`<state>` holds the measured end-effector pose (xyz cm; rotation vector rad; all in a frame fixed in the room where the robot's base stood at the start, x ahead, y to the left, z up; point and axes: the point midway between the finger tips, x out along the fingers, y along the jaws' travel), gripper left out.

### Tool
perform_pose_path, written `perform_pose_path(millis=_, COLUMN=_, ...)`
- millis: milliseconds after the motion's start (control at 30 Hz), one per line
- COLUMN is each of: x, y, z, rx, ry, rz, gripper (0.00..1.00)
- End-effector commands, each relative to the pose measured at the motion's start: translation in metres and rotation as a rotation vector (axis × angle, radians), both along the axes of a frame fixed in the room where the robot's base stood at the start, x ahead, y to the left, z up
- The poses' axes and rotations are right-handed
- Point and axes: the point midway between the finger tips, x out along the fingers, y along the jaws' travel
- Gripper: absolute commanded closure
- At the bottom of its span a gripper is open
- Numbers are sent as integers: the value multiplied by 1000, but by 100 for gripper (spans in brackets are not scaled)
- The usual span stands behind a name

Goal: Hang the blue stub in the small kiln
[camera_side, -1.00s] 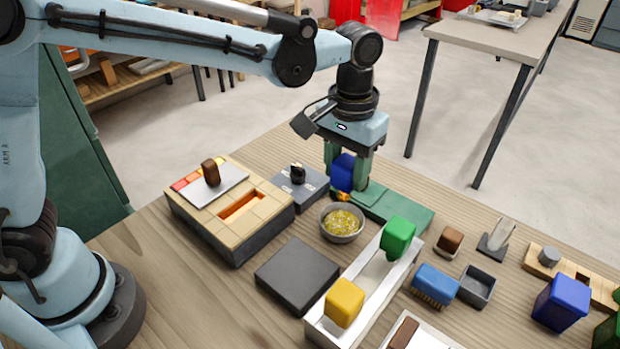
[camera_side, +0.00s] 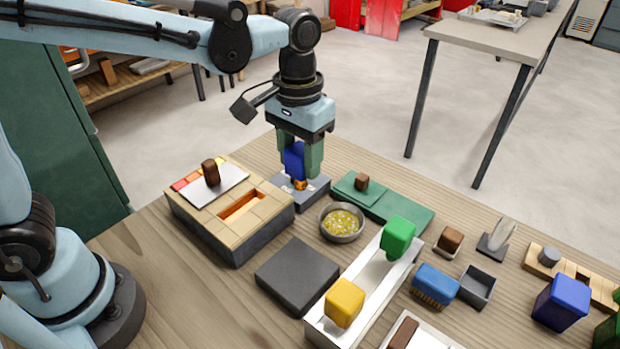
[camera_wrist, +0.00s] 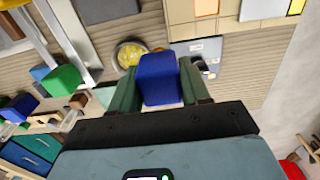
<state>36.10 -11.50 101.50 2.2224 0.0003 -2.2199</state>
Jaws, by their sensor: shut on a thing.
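The blue stub (camera_side: 293,160) is a blue block with a small orange-glowing end (camera_side: 300,184) beneath it. My gripper (camera_side: 299,168) is shut on the blue stub, which is upright over the small grey plate (camera_side: 316,189). I cannot tell whether the glowing end touches the plate. In the wrist view, the blue stub (camera_wrist: 160,80) sits between my green fingers. The small kiln appears to be the tan brick box (camera_side: 231,222) with a glowing orange slot (camera_side: 241,206), left of my gripper. A brown block (camera_side: 211,172) stands on a pale plate on its top.
A bowl of yellow bits (camera_side: 342,222) is just right of the grey plate. A green mat with a small brown cube (camera_side: 362,181) lies behind it. A dark slab (camera_side: 298,276) and a white tray with green (camera_side: 397,238) and yellow (camera_side: 345,302) blocks are in front.

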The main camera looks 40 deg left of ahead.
Motion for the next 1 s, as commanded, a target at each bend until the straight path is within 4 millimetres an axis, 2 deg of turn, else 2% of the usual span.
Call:
perform_pose_path(millis=33, x=-11, y=14, z=1, rx=0, ry=0, rz=6, gripper=83)
perform_pose_path(millis=200, x=-42, y=47, z=1, rx=0, ry=0, rz=4, gripper=83)
perform_pose_path(millis=400, x=-68, y=69, z=-3, rx=0, ry=0, rz=2, gripper=83)
perform_pose_path(millis=667, x=-77, y=75, z=-9, rx=0, ry=0, rz=0, gripper=83)
perform_pose_path(millis=1000, x=-76, y=75, z=-36, rx=0, ry=0, rz=-1, gripper=83)
